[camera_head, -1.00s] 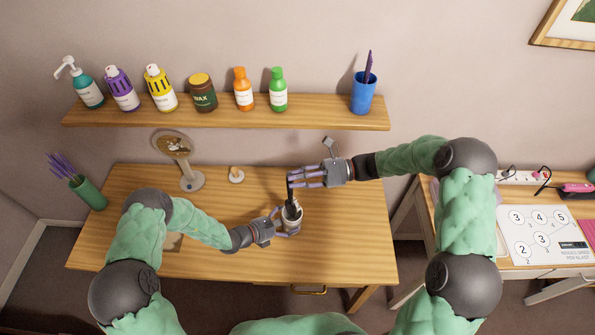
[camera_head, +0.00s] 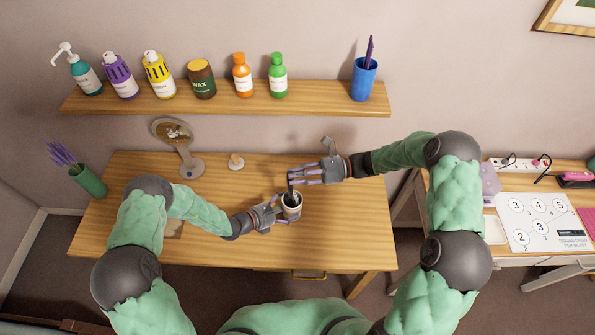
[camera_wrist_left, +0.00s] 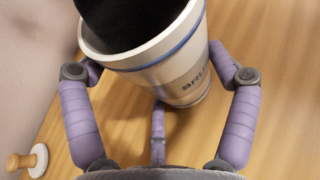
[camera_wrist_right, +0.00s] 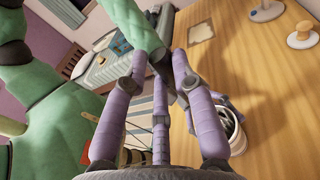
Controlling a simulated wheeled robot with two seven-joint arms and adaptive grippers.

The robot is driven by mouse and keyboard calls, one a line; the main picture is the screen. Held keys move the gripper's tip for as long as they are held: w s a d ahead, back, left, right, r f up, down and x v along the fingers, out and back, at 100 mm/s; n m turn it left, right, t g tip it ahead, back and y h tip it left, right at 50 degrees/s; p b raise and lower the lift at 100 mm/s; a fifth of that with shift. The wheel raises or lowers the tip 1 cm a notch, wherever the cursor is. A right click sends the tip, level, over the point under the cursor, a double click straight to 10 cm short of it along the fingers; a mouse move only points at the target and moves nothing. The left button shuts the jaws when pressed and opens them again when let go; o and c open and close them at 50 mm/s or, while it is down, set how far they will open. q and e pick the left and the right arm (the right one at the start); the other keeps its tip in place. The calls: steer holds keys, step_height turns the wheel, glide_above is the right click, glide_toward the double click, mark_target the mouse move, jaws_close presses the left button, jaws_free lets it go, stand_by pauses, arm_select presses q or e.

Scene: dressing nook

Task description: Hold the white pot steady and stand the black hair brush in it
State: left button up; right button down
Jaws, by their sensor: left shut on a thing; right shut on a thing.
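The white pot (camera_head: 291,207) stands on the desk. My left gripper (camera_head: 281,212) is shut around its side. In the left wrist view the pot (camera_wrist_left: 165,68) shows a blue band and partly covered dark lettering, with the fingers on both sides; a black shape fills its mouth. My right gripper (camera_head: 291,178) is shut on the black hair brush (camera_head: 290,187) above the pot. The brush points down to the pot's mouth; how deep its lower end sits is hard to tell. In the right wrist view the pot (camera_wrist_right: 232,128) is partly behind a finger.
A hand mirror on a stand (camera_head: 190,168) and a small wooden-knobbed item (camera_head: 236,161) stand at the back of the desk (camera_head: 340,235). A green vase (camera_head: 89,181) is at far left. A shelf (camera_head: 220,103) with bottles and a blue cup (camera_head: 364,80) runs above.

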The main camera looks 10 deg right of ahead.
arm_select(q)
steer(key=shift+f, duration=0.1)
arm_select(e)
steer(key=c, duration=0.9)
jaws_free()
steer(key=shift+c, duration=0.2)
steer(key=d, duration=1.2)
steer(key=shift+w+r, duration=0.3)
steer(key=shift+r, duration=0.05)
arm_select(q)
steer(key=o, duration=1)
steer(key=shift+o, duration=0.2)
